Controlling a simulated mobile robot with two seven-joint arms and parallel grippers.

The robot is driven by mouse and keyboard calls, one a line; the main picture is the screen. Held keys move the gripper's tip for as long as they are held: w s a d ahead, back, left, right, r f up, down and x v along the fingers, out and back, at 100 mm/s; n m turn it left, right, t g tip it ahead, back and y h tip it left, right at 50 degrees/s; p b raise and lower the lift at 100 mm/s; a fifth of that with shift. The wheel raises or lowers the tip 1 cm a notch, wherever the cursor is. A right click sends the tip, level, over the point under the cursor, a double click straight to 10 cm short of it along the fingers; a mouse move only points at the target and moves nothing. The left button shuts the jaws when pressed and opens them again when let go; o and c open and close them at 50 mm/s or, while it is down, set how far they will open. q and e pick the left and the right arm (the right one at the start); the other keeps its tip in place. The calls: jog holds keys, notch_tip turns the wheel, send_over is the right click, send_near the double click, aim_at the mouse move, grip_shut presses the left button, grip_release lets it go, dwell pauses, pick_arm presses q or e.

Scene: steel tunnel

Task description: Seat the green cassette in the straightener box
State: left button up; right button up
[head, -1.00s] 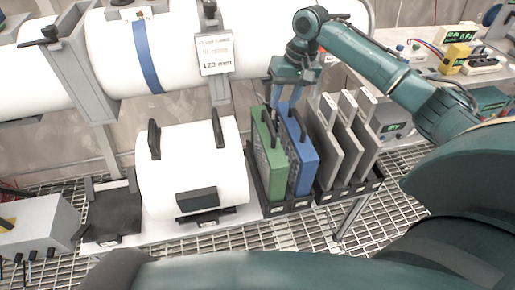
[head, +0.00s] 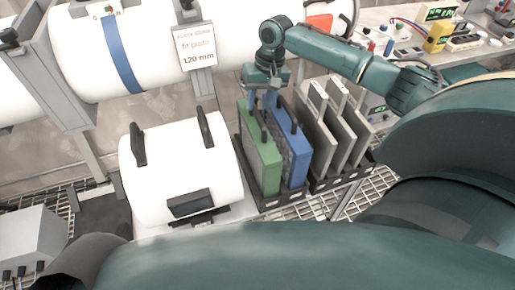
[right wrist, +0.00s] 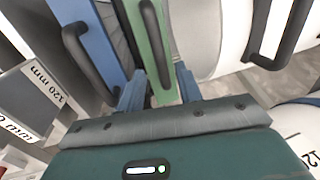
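The green cassette (head: 259,155) stands upright in a black rack (head: 285,200), left of the blue cassette (head: 290,150). It has a black handle, which also shows in the right wrist view (right wrist: 154,40). My right gripper (head: 262,104) is over the top of the green cassette. In the right wrist view (right wrist: 160,90) its two blue fingers are apart, with the green cassette between or just beyond them. Contact cannot be told. No thing is clearly recognisable as the straightener box. My left gripper is not in view.
A white drum (head: 180,165) with black handles sits left of the rack. Grey plates (head: 322,125) stand right of the blue cassette. A large white pipe (head: 125,50) with a 120 mm sign (head: 195,46) runs behind. A grey box (head: 30,240) is at lower left.

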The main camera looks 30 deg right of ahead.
aim_at(256, 111)
jog(key=f, duration=0.2)
jog(key=a+f, duration=0.1)
jog(key=f, duration=0.1)
jog(key=shift+s, duration=0.1)
jog(key=shift+c, duration=0.3)
grip_shut()
jog(key=shift+r, duration=0.15)
dwell(0.8)
